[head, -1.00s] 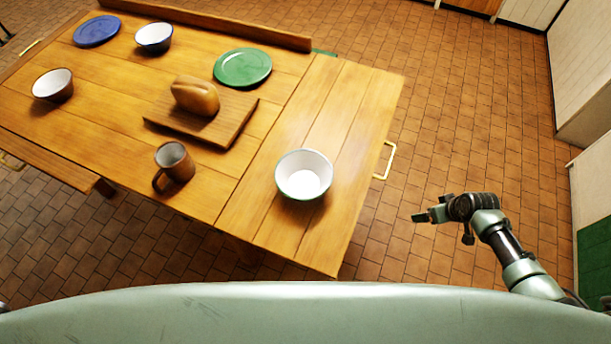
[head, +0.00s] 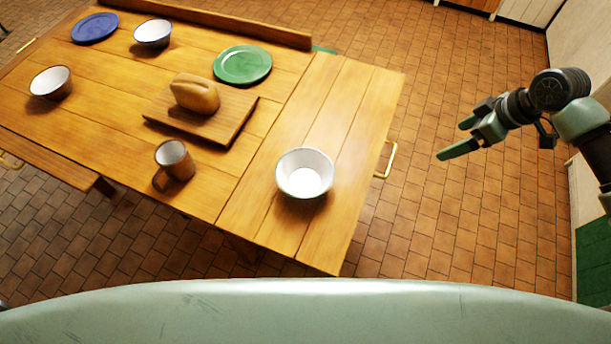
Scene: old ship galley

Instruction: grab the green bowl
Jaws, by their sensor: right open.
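The bowl nearest me (head: 304,174) stands upright on the right leaf of the wooden table. Its inside is white and its rim looks faintly green; its outer wall is mostly hidden from above. It looks empty. My right gripper (head: 454,139) is open and empty, in the air to the right of the table, with its fingers pointing left toward the bowl. There is a wide gap between them. My left gripper is out of view.
The wooden table (head: 340,225) also holds a mug (head: 175,160), a loaf (head: 195,93) on a board (head: 235,120), a green plate (head: 243,65), a blue plate (head: 95,28) and two other bowls (head: 153,33) (head: 51,82). A brass handle (head: 387,160) sticks out at the right edge.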

